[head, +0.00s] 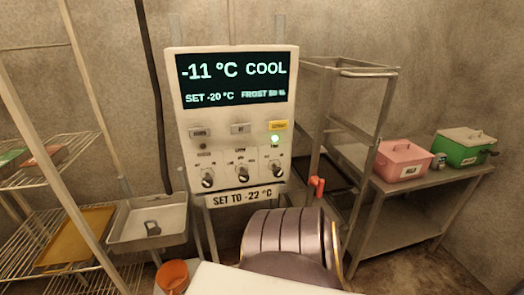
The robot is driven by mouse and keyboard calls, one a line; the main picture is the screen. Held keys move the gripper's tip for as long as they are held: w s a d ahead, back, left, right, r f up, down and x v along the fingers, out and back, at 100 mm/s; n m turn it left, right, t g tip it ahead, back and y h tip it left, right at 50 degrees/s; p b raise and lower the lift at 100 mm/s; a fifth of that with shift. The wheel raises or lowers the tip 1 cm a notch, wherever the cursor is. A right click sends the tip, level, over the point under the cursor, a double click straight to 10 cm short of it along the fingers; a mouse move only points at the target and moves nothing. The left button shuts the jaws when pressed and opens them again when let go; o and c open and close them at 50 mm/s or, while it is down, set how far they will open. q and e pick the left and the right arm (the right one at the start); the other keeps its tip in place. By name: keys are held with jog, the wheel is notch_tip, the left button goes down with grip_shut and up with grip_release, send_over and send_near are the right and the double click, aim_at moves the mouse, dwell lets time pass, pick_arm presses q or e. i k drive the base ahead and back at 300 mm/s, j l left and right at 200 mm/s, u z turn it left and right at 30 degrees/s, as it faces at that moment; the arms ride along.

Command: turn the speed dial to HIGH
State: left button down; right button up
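A white control panel (237,152) faces me near the middle of the head view. Its dark display (235,80) reads -11 °C, COOL, SET -20 °C and a blurred FROST value. Low on it are three dark dials: a left dial (208,178), a middle dial (243,173) and a right dial (274,173). Their labels are too small to read, so I cannot tell which is the speed dial or its setting. Above them are two grey buttons, a yellow button (278,126) and a lit green lamp (275,139). Neither gripper is in view; nothing touches the dials.
A sign (241,195) below reads SET TO -22 °C. A ribbed grey rounded object (287,236) stands low in front. A metal sink (150,222) and wire racks are left; an orange cup (172,275) is below. A pink box (403,160) and green box (464,148) are right.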

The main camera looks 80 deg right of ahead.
aim_at(243, 177)
jog(key=z, duration=2.35)
